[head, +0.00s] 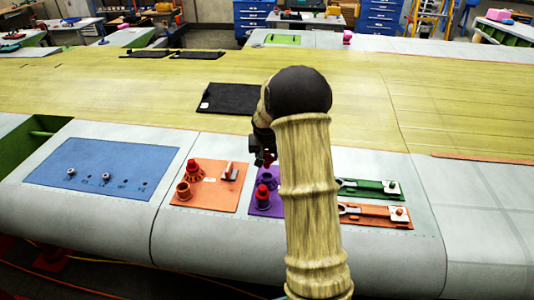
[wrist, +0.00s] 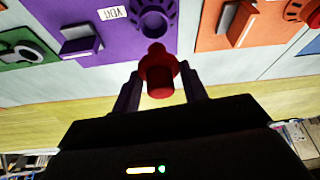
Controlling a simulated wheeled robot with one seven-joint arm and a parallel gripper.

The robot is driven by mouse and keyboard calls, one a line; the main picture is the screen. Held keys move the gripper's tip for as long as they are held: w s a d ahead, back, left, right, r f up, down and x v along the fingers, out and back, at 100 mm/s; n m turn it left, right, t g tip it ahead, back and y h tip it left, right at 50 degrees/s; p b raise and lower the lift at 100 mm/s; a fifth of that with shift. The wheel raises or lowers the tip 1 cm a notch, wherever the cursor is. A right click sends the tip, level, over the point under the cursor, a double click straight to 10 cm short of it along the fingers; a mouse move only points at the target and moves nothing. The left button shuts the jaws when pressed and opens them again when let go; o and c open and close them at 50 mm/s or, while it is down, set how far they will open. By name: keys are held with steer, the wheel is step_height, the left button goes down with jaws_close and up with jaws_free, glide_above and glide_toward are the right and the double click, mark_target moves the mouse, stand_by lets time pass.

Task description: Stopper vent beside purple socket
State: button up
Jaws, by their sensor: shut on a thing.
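My gripper (wrist: 158,92) is shut on a red stopper (wrist: 158,70), which sits between its two dark fingers. In the wrist view, a toothed purple ring with a dark opening (wrist: 152,18) lies just beyond the stopper on the purple panel (wrist: 185,45). A white label reading VENT (wrist: 112,14) is beside the ring. The stopper appears apart from the ring. In the head view, the purple panel (head: 256,208) is partly hidden by my arm. A purple socket (head: 262,202) there has a red top (head: 262,190). My gripper (head: 267,160) hangs above the panel's far edge.
An orange panel (head: 205,200) left of the purple one holds a toothed ring with a red stopper (head: 192,166), an orange socket (head: 183,192) and a lever (head: 229,172). A blue panel (head: 110,165) is farther left. Green (head: 370,188) and orange (head: 375,216) latch plates lie right.

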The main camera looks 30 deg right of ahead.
mark_target(266, 162)
step_height(266, 162, down, 2)
steer(key=shift+a+f+b, duration=0.1)
steer(key=shift+a+b, duration=0.05)
steer(key=shift+b, duration=0.4)
steer(key=shift+s+f+b, duration=0.15)
steer(key=shift+f+b, duration=0.25)
steer(key=shift+f, duration=0.15)
steer(key=shift+f+b, duration=0.15)
steer(key=shift+b, duration=0.15)
steer(key=shift+f, duration=0.15)
steer(key=shift+f+b, duration=0.35)
steer(key=shift+b, duration=0.05)
steer(key=shift+f+b, duration=1)
steer(key=shift+f, duration=0.25)
stand_by(0.5)
